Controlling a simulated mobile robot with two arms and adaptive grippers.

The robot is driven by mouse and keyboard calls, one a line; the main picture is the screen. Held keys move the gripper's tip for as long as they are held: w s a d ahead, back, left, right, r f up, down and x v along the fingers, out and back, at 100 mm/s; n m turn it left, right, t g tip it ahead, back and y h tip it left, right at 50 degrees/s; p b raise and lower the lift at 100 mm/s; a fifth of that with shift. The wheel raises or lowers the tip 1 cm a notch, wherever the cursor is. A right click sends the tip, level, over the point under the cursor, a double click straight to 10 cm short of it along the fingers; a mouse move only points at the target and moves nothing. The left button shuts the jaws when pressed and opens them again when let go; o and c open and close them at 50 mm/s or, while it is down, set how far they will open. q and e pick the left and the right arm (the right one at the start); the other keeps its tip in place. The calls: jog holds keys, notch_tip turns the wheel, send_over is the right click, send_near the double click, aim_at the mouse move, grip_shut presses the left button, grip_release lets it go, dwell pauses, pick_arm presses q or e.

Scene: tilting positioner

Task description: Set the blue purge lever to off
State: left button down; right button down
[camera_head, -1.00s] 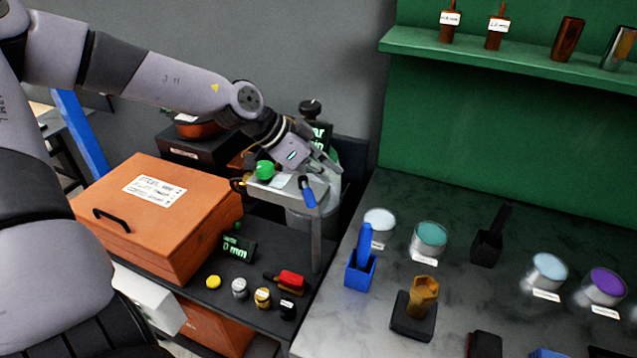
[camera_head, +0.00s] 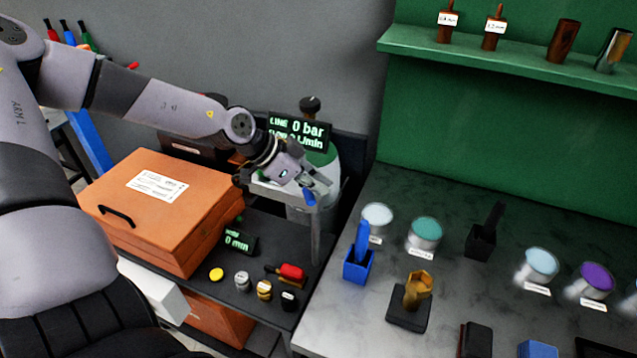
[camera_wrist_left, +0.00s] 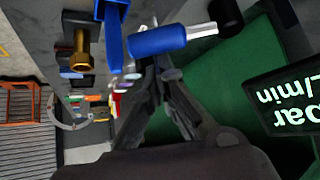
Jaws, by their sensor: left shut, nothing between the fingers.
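The blue purge lever (camera_head: 309,196) sits at the front right of a grey stand on the dark bench. Its blue handle (camera_wrist_left: 158,40) and silver stem (camera_wrist_left: 202,30) show large in the left wrist view. My left gripper (camera_head: 325,186) is shut and empty, with its fingertips right beside the lever. In the wrist view the fingers (camera_wrist_left: 165,75) end close to the handle; I cannot tell whether they touch it. No off marking for the lever is readable. My right gripper is not in view.
A display (camera_head: 299,133) behind the gripper reads 0 bar and 0 L/min. An orange case (camera_head: 160,208) stands left of the stand. Several small caps and a red-handled tool (camera_head: 290,272) lie in front. A marble bench (camera_head: 345,325) with cups and holders is on the right.

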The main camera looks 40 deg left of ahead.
pick_arm(q)
jog(key=shift+s+a+m+b, duration=0.15)
jog(key=shift+s+m+b, duration=0.15)
jog(key=shift+m, duration=0.1)
